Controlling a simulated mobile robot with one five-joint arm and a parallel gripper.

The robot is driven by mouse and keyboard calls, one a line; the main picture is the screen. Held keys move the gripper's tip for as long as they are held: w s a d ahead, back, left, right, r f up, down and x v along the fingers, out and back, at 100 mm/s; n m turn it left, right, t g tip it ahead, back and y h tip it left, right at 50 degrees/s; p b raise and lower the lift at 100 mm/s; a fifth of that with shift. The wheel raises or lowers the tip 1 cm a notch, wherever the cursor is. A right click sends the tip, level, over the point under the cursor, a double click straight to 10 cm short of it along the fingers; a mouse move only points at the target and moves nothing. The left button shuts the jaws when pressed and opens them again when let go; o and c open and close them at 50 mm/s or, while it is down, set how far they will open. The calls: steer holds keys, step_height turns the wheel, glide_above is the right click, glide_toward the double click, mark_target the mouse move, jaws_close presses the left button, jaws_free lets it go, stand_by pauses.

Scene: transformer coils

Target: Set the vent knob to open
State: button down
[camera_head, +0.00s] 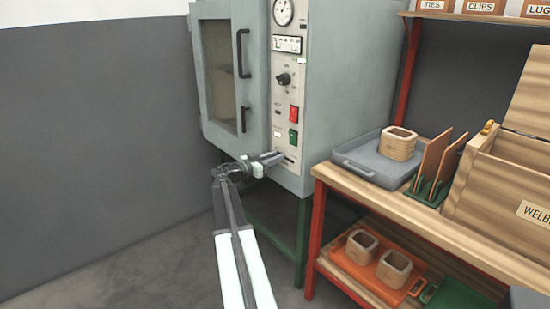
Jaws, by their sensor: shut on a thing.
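The grey oven (335,90) stands at the back with a tall control panel (280,100) beside its door. My gripper (275,158) reaches up from the bottom of the picture to the lowest part of this panel. It is shut on the vent knob there, which is mostly hidden by the fingers. The knob's exact setting cannot be read. A black round dial (284,79) sits higher on the panel, apart from my gripper.
Above my gripper are a red switch (294,113) and a green switch (293,139). The oven door (217,80) is shut. At right a wooden bench (420,222) holds a grey tray (350,165) with a wooden coil form. Floor at lower left is clear.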

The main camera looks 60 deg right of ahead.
steer(key=s, duration=0.1)
steer(key=s+a, duration=0.1)
steer(key=s, duration=0.1)
steer(key=s+a, duration=0.1)
steer(key=s, duration=0.1)
steer(key=shift+s, duration=0.55)
steer(key=c, duration=1.2)
jaws_free()
steer(key=shift+s, duration=0.1)
steer(key=shift+c, duration=0.2)
steer(key=shift+a, duration=0.15)
glide_toward(292, 161)
steer(key=shift+a+r, duration=0.15)
steer(key=shift+a, duration=0.45)
